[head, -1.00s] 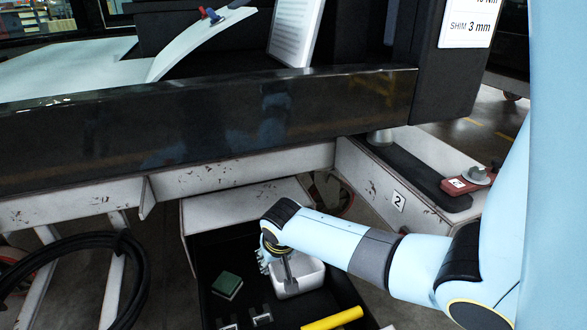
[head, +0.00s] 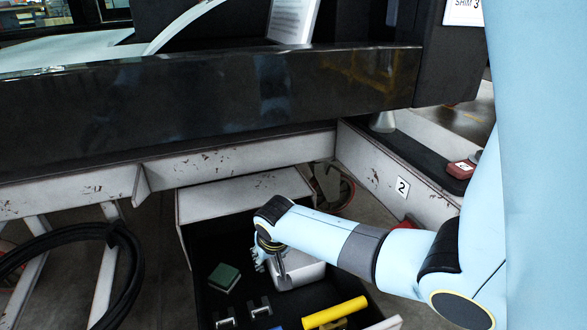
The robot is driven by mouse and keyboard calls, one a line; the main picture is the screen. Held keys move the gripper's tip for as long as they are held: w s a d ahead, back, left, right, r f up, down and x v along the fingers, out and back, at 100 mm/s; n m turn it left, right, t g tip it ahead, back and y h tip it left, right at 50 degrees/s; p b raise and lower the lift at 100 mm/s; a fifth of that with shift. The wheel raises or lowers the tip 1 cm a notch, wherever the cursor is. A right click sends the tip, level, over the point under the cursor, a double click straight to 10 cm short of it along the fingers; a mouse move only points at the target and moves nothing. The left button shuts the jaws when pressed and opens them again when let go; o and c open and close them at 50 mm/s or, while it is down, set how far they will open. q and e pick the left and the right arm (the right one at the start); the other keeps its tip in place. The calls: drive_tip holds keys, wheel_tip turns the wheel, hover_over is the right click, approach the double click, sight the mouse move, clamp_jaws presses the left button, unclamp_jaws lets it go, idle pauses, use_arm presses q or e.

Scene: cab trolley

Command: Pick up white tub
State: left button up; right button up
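The white tub (head: 302,272) sits in a black-lined open drawer under the trolley frame, partly hidden behind my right gripper and forearm. My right gripper (head: 278,276) points down at the tub's left part, overlapping it in the head view. Its fingers are small and partly hidden, so I cannot tell whether they are open or closed on the tub's wall. My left gripper is not in view.
The drawer (head: 195,240) also holds a green block (head: 224,277), a yellow cylinder (head: 335,312) and small metal brackets (head: 261,307). A dark beam (head: 200,110) crosses above it. A black cable coil (head: 130,270) hangs at left.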

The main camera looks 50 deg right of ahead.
drive_tip(key=shift+f, duration=0.25)
idle(0.5)
drive_tip(key=shift+c, duration=0.2)
clamp_jaws()
